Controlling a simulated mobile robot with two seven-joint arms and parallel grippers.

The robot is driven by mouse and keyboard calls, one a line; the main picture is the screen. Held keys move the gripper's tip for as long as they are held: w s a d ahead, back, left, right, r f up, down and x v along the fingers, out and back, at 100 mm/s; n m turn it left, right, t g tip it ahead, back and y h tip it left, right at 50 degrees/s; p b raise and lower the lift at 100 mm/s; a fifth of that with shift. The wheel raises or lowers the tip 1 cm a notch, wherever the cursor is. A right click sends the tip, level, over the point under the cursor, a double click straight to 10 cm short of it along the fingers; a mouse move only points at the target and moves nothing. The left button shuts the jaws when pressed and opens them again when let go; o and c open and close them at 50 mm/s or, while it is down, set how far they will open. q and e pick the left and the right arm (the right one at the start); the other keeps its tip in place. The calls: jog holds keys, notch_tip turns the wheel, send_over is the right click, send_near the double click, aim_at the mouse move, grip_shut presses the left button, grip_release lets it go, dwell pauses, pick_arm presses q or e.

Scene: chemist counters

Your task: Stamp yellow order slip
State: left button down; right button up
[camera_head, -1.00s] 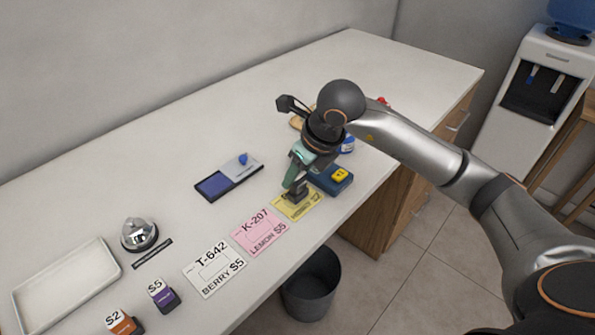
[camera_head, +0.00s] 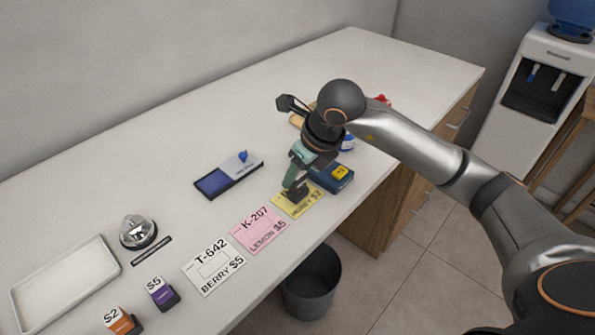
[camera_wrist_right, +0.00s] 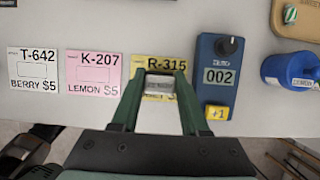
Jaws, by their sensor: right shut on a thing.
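The yellow order slip (camera_head: 312,203), marked R-315, lies near the counter's front edge; the wrist view shows it (camera_wrist_right: 149,67) partly hidden by my fingers. My right gripper (camera_head: 294,183) is right over the slip, fingers pointing down. My left gripper is not in view.
A pink slip (camera_head: 261,230) and a white slip (camera_head: 213,266) lie to the left. Orange (camera_head: 121,321) and purple (camera_head: 162,294) blocks, a bell (camera_head: 138,231) and a tray (camera_head: 64,283) are further left. A blue counter device (camera_head: 333,179) stands close right of the gripper.

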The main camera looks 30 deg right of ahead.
jog(key=shift+f, duration=0.15)
dwell(0.6)
jog(key=shift+f+b, duration=0.15)
jog(key=shift+b, duration=0.15)
dwell(0.4)
jog(key=shift+r+p, duration=1.15)
jog(key=shift+r, duration=0.55)
jog(key=shift+r+p, duration=1.25)
jog(key=shift+r, duration=0.7)
jog(key=shift+f, duration=0.1)
